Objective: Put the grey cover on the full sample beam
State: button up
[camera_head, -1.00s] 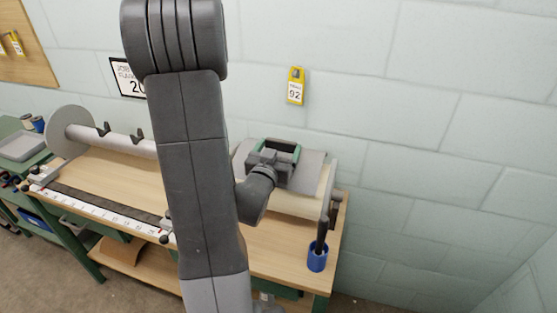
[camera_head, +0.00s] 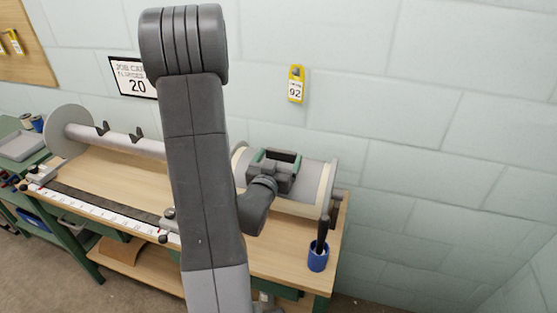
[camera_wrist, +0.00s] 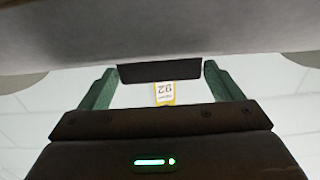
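The full sample beam (camera_head: 327,186) lies at the right end of the bench, with pale cream winding between two round grey end discs. The grey cover (camera_head: 312,172) lies over its top, between the discs, with cream showing at both sides. My gripper (camera_head: 275,160) is above the cover, its green fingers at either end of the cover's dark handle. In the wrist view the dark handle (camera_wrist: 160,70) spans the gap between the fingertips, and the cover's grey underside or face (camera_wrist: 160,30) fills the top. Contact under the cover is hidden.
A blue cup (camera_head: 318,258) with a dark tool stands at the bench's front right. A bare beam (camera_head: 130,140) with a large disc lies at the left, behind a white ruler strip (camera_head: 100,212). Yellow tag 92 (camera_head: 296,84) hangs on the wall. My arm hides the bench's middle.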

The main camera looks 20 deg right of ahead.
jog(key=shift+o, duration=1)
jog(key=shift+r, duration=0.1)
jog(key=shift+r+p, duration=0.15)
jog(key=shift+p, duration=0.2)
jog(key=shift+s+a, duration=0.25)
jog(key=b+v, duration=0.3)
jog(key=v, duration=0.8)
jog(key=shift+s, duration=0.15)
